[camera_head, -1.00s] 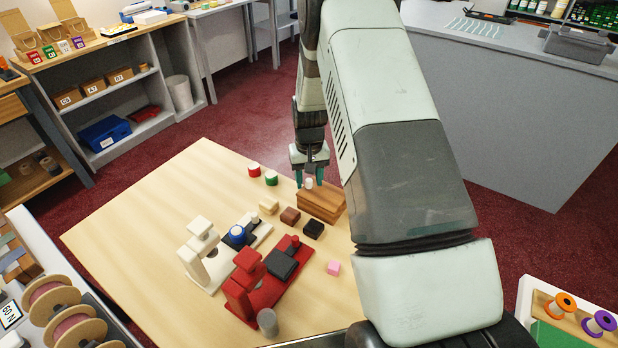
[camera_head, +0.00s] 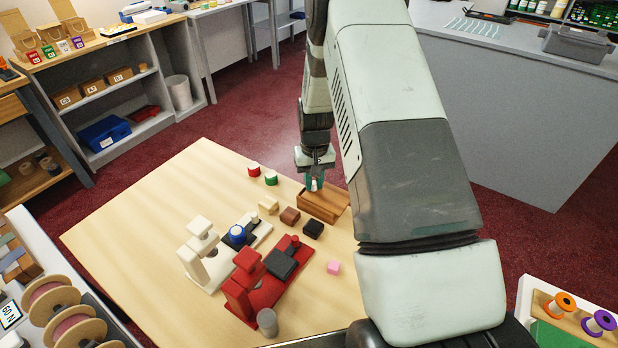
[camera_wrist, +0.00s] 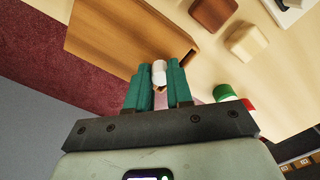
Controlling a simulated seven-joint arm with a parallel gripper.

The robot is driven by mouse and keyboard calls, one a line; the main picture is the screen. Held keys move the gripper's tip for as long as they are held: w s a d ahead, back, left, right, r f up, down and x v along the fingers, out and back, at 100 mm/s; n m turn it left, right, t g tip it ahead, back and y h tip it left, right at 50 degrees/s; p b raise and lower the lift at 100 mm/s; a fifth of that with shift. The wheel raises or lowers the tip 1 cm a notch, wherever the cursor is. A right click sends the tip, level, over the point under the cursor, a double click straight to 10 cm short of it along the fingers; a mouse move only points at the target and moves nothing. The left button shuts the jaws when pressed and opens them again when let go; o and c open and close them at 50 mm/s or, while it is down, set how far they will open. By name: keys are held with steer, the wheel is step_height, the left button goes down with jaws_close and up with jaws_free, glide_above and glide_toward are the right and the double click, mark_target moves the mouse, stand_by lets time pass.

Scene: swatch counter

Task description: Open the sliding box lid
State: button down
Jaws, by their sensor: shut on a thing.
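The wooden sliding-lid box (camera_head: 322,207) stands near the far right edge of the light wooden table (camera_head: 150,235). It also shows in the wrist view (camera_wrist: 120,40), running up and left from my fingers. A small white knob (camera_wrist: 159,70) sits between the teal fingertips of my gripper (camera_wrist: 159,80). My gripper (camera_head: 314,184) is shut on this knob at the box's far side in the head view. The fingers hide much of the knob and the box end, and I cannot tell how far the lid is open.
Red (camera_head: 265,285) and white (camera_head: 205,255) stands and a pink cube (camera_head: 333,267) are nearer. The table's left side is clear.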

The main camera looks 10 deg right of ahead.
mark_target(343, 202)
steer(key=s+d, duration=0.6)
steer(key=shift+s+d, duration=0.2)
steer(key=shift+d, duration=0.05)
steer(key=c, duration=1)
jaws_free()
step_height(343, 202, up, 11)
